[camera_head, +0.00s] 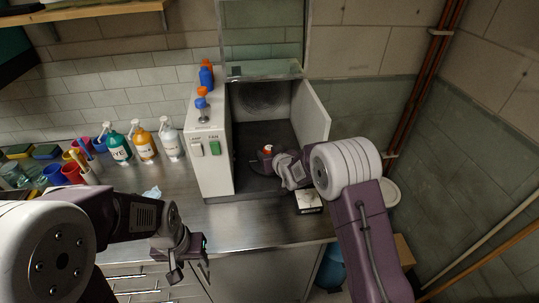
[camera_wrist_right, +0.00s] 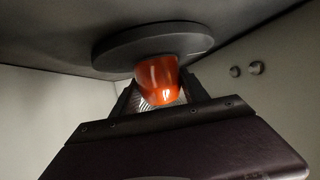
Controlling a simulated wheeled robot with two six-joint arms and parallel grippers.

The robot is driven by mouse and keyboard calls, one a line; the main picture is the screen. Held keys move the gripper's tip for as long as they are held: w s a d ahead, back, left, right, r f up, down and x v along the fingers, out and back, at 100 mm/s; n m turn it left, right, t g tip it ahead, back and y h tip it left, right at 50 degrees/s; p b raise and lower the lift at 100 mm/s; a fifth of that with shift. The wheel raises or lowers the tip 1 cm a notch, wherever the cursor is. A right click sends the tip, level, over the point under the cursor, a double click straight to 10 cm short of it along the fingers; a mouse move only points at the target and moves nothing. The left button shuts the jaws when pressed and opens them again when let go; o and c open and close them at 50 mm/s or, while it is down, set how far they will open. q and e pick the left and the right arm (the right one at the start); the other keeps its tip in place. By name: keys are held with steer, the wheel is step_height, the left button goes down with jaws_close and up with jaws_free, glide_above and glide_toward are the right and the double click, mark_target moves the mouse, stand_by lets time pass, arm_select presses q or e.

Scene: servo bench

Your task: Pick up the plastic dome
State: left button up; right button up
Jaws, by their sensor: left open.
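An orange rounded plastic piece (camera_wrist_right: 158,78), which may be the dome, stands on a dark round disc (camera_wrist_right: 150,42) in the right wrist view. In the head view it is a small red-orange spot (camera_head: 267,149) inside the open box. My right gripper (camera_wrist_right: 156,85) has its two fingers on either side of the orange piece; I cannot tell whether they press on it. In the head view my right gripper (camera_head: 273,158) reaches into the box and partly hides the disc. My left gripper (camera_head: 189,270) is open and empty over the front edge of the bench.
The box (camera_head: 210,165) has side walls close around my right gripper and a raised glass sash (camera_head: 262,40). A small scale-like device (camera_head: 309,200) stands at its front right. Bottles (camera_head: 145,145) and coloured cups (camera_head: 70,170) stand on the left. The bench's front middle is clear.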

mark_target(269, 148)
steer(key=c, duration=0.3)
step_height(269, 148, up, 10)
steer(key=shift+f, duration=0.1)
stand_by(0.4)
